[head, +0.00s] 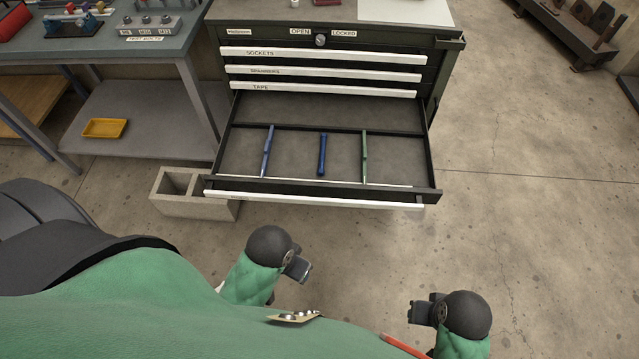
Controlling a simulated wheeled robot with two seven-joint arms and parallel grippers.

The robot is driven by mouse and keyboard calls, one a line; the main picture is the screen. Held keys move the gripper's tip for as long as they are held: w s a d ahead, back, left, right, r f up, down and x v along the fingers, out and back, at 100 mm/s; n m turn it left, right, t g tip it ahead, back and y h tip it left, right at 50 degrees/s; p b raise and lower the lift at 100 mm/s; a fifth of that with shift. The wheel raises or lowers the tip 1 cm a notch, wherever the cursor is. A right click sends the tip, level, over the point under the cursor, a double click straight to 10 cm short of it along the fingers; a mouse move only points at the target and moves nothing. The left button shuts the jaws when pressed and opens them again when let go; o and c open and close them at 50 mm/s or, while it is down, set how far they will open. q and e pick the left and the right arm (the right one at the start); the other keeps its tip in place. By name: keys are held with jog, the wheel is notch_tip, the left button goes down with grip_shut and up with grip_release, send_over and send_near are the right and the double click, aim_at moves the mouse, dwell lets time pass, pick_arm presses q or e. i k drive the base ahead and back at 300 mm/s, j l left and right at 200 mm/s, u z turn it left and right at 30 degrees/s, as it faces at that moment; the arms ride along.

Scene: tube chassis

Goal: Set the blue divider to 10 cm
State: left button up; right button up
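The lowest drawer (228,178) of the black cabinet is pulled open. Three slim tools lie apart in its front section: a lighter blue one (267,150) at left, a darker, shorter blue one (322,153) in the middle and a green one (364,157) at right. The two blue ones are too small for me to tell which is the divider or how its legs are set. My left gripper (299,266) and my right gripper (421,311) are both in front of the drawer, apart from it and the tools. Their finger gaps do not show clearly.
A grey workbench (150,52) with a lower shelf and yellow tray (104,128) stands left. A concrete block (193,207) sits by the drawer's left front corner. A card with silver pieces (294,317) and a red pencil (403,345) show low in view.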

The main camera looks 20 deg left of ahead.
aim_at(266, 150)
jog(key=u, duration=1.05)
